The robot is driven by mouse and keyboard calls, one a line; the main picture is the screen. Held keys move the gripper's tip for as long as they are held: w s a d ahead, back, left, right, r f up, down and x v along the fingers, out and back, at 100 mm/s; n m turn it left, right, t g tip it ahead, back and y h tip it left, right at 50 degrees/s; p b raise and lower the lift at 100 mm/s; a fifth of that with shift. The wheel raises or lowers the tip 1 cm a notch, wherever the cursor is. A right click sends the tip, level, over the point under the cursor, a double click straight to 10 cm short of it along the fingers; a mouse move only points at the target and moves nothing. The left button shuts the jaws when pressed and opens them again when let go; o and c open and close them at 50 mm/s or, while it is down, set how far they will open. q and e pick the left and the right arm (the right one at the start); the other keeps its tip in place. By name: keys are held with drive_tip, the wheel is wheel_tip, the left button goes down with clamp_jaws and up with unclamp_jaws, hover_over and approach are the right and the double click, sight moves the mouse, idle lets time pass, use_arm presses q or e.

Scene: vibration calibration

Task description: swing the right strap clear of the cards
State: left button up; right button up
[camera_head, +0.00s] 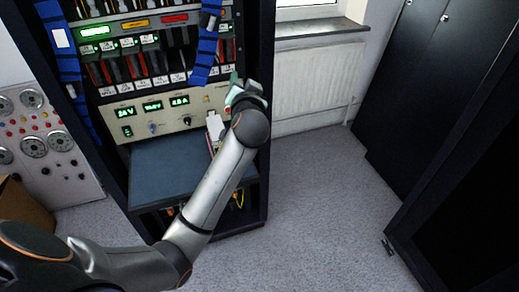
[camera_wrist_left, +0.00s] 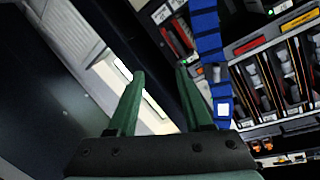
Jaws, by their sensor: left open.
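The right strap (camera_head: 208,45) is a blue webbing band hanging down the right part of the rack front, in front of some cards (camera_head: 157,62). In the left wrist view the strap (camera_wrist_left: 206,45) runs down just right of my fingers, with a white patch near its lower end; cards (camera_wrist_left: 292,72) show to its right. My left gripper (camera_head: 246,92) is at the rack's right edge, right of the strap's lower end. In the left wrist view my left gripper (camera_wrist_left: 160,73) has its green fingers apart, with no strap between them. My right gripper is out of view.
A second blue strap (camera_head: 66,65) hangs on the rack's left side. Below the cards are a panel with green displays (camera_head: 152,106) and a blue-grey shelf (camera_head: 165,175). A radiator (camera_head: 318,80) stands right of the rack. The carpet (camera_head: 310,205) is clear.

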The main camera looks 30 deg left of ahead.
use_arm(q)
drive_tip(key=s+d+f+m+h, duration=0.1)
drive_tip(key=s+d+f+h, duration=0.1)
drive_tip(key=f, duration=0.6)
drive_tip(key=s+d+f+m+h+p, duration=0.1)
drive_tip(key=s+d+f+m+h, duration=0.1)
drive_tip(key=d+f, duration=0.3)
drive_tip(key=shift+s+f+m+g+h, duration=0.3)
drive_tip(key=shift+f+h, duration=0.4)
drive_tip(key=shift+f, duration=0.95)
drive_tip(key=shift+c, duration=0.3)
